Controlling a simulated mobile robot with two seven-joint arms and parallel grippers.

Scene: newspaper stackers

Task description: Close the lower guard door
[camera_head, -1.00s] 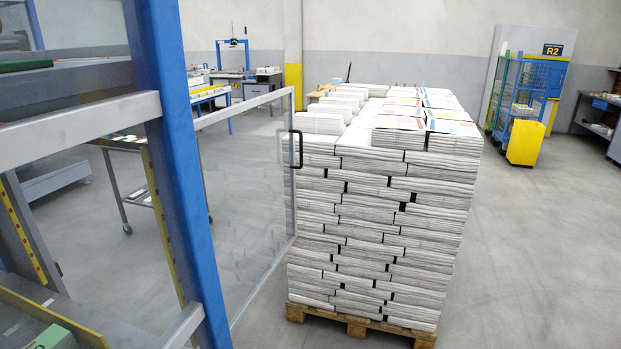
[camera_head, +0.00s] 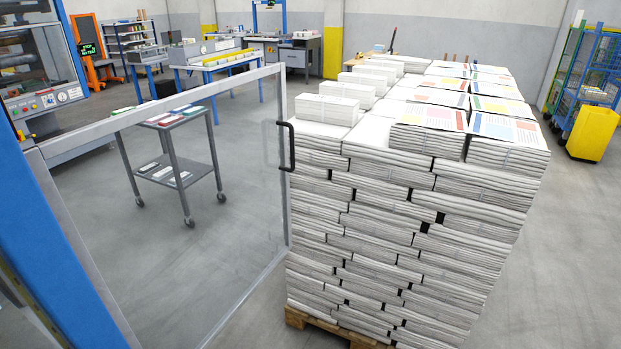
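The lower guard door (camera_head: 284,190) is a clear panel in a grey metal frame. It stands swung open, out from the blue post (camera_head: 50,230) at the left. A black handle (camera_head: 287,146) sits near the upper part of its free edge. The free edge stands in front of the left side of a tall newspaper stack; I cannot tell whether they touch. Neither of my grippers is in view.
The newspaper stack (camera_head: 400,230) on a wooden pallet (camera_head: 325,325) fills the middle. Behind the clear panel stands a grey wheeled cart (camera_head: 180,165). A blue wheeled cage (camera_head: 590,85) and a yellow bin (camera_head: 593,133) stand at the back right. The floor at right (camera_head: 570,270) is clear.

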